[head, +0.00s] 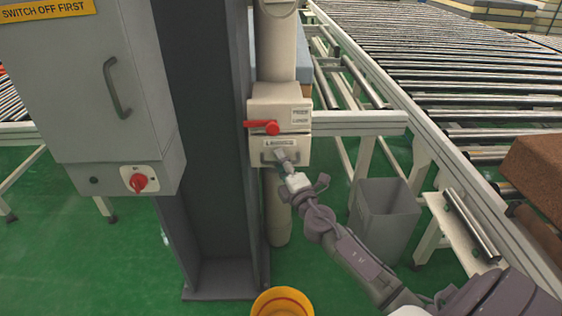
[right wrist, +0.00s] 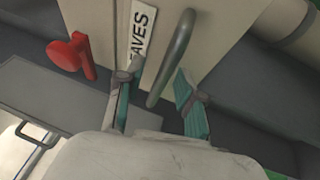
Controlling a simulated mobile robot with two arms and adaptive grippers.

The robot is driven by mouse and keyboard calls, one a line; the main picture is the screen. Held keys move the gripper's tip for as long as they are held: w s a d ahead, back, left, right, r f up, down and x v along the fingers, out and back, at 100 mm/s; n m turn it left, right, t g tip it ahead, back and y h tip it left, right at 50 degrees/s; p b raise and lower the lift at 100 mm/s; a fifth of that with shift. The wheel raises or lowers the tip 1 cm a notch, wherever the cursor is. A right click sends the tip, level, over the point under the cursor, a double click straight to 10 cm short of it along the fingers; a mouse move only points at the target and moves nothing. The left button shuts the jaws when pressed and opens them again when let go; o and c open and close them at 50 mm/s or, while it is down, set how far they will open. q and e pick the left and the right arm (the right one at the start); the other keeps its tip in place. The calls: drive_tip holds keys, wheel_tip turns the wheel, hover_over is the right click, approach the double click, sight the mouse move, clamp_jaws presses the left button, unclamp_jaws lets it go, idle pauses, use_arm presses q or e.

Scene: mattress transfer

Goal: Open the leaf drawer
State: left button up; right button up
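The leaf drawer (head: 271,152) is the lower cream front on a small box fixed to the column, and it looks closed. A label (right wrist: 143,28) ending in "AVES" is on its front beside a grey bar handle (right wrist: 175,55). My right gripper (head: 284,161) is at the drawer front, and partly covers the handle in the head view. In the right wrist view the gripper (right wrist: 157,82) has its fingers apart, one on each side of the handle's near end. I see no clear contact. My left gripper is out of view.
A red lever (head: 263,127) sticks out just above the drawer. A grey cabinet (head: 95,85) with a red switch stands left of a dark steel post (head: 205,150). A grey bin (head: 385,215) and roller conveyor (head: 450,70) are to the right. A yellow bucket (head: 283,303) is in front.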

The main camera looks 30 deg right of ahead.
clamp_jaws()
drive_tip(key=shift+s+f, duration=0.1)
idle(0.4)
